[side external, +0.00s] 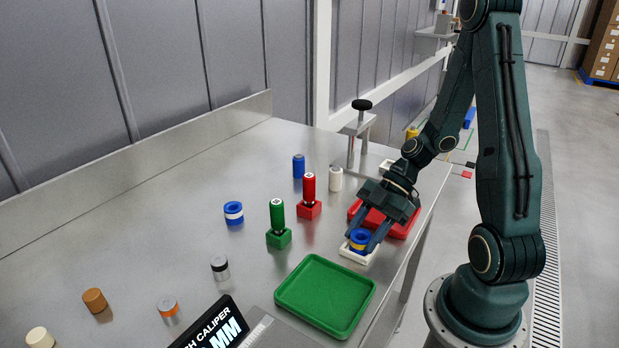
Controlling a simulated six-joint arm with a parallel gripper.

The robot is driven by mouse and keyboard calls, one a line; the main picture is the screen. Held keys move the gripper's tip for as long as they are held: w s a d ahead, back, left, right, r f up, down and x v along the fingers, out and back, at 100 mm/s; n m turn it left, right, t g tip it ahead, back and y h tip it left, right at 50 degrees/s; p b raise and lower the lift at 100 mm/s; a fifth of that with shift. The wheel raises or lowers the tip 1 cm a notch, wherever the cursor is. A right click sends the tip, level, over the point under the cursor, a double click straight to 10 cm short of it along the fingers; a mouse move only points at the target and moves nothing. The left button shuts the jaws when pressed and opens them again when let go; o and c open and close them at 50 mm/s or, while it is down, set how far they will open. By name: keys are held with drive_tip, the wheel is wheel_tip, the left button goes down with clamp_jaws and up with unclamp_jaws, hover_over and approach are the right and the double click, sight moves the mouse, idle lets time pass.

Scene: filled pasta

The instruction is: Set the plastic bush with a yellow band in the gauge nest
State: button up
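The blue bush with a yellow band (360,241) stands upright at the white gauge nest (346,253) near the right edge of the bench. My gripper (362,236) reaches down over it, with one finger against each side. The gripper looks shut on the bush. The fingers and the bush hide the inside of the nest, so I cannot tell whether the bush is fully seated or just above the floor of the nest.
A red tray (400,230) lies behind my gripper and a green tray (325,295) in front. Red (309,188) and green (277,218) handled gauges stand to the left. A blue bush with a white band (233,212) and several other cylinders stand on the bench.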

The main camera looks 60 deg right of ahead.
drive_tip(key=shift+d+r, duration=0.1)
drive_tip(key=shift+r, duration=0.05)
drive_tip(key=shift+v, duration=3.7)
drive_tip(key=shift+r, duration=0.1)
drive_tip(key=s+a+r+m+t+h, duration=0.1)
drive_tip(key=a+r+m+h, duration=0.2)
drive_tip(key=r+m, duration=0.1)
drive_tip(key=s+a+r+m+t+h, duration=0.1)
drive_tip(key=s+a+r+m+h, duration=0.1)
drive_tip(key=r+m, duration=0.3)
drive_tip(key=s+a+r+m+h, duration=0.1)
drive_tip(key=a+r+m+h, duration=0.2)
drive_tip(key=a+r+m, duration=0.2)
drive_tip(key=shift+s+a+r+t+h, duration=0.1)
drive_tip(key=shift+s+r+t+h, duration=0.05)
drive_tip(key=shift+s+t+h, duration=0.2)
